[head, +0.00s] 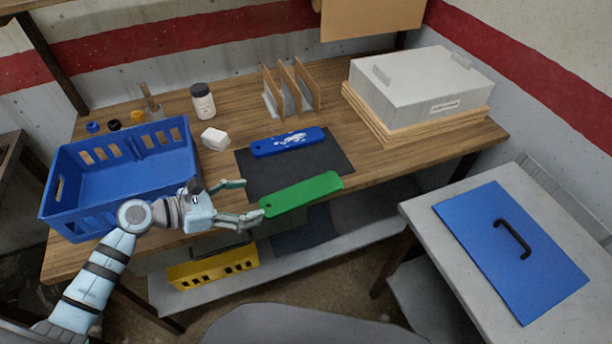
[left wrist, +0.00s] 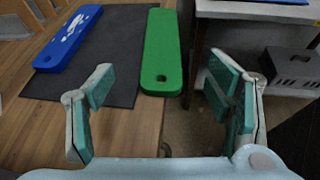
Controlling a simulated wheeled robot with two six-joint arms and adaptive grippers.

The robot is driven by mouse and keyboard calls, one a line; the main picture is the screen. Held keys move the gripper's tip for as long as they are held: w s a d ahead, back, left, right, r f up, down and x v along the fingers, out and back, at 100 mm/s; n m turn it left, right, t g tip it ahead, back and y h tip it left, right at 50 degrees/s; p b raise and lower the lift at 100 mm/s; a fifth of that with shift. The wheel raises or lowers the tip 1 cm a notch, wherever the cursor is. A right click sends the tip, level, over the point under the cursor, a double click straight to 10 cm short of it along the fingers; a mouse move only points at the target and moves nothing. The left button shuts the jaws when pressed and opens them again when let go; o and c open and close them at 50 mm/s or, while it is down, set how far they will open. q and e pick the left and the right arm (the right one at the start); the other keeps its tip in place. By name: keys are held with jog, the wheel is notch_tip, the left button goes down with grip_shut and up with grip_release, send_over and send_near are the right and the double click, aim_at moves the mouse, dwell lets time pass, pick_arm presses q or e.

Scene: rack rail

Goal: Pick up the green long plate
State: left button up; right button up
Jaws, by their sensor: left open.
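The green long plate (head: 302,194) lies at the front edge of the wooden table, partly on the dark mat, its near part at the table's edge. In the left wrist view the green plate (left wrist: 162,50) shows ahead with a hole at its near end. My left gripper (head: 242,200) is open, its fingers at the left end of the green plate. In the left wrist view my left gripper (left wrist: 163,105) has its two fingers wide apart with nothing between them. My right gripper is not in view.
A blue plate (head: 288,142) lies behind on the dark mat (head: 335,160). A blue crate (head: 125,180) stands at the left. A wooden divider rack (head: 290,88) and a grey box (head: 420,80) stand behind. A side table holds a blue panel (head: 480,240). A yellow crate (head: 215,268) is on the lower shelf.

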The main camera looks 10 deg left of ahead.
pick_arm(q)
jog(key=shift+w+d+f+m, duration=0.15)
jog(key=shift+w+d, duration=0.25)
jog(key=shift+w, duration=0.15)
jog(key=shift+w+d+f+m, duration=0.15)
jog(key=shift+w+d, duration=0.25)
jog(key=shift+w, duration=0.15)
send_near(300, 193)
jog(key=shift+w+d+p, duration=0.15)
jog(key=shift+w+d, duration=0.2)
jog(key=shift+d, duration=0.2)
jog(key=shift+w+d+p, duration=0.15)
jog(key=shift+w+d, duration=0.2)
jog(key=shift+d, duration=0.25)
jog(key=x, duration=0.4)
jog(key=f+x, duration=0.1)
jog(key=x, duration=0.1)
jog(key=shift+w+f, duration=0.15)
jog(key=shift+w, duration=0.1)
jog(key=shift+s, duration=0.1)
jog(key=shift+c, duration=1)
jog(key=c, duration=1.3)
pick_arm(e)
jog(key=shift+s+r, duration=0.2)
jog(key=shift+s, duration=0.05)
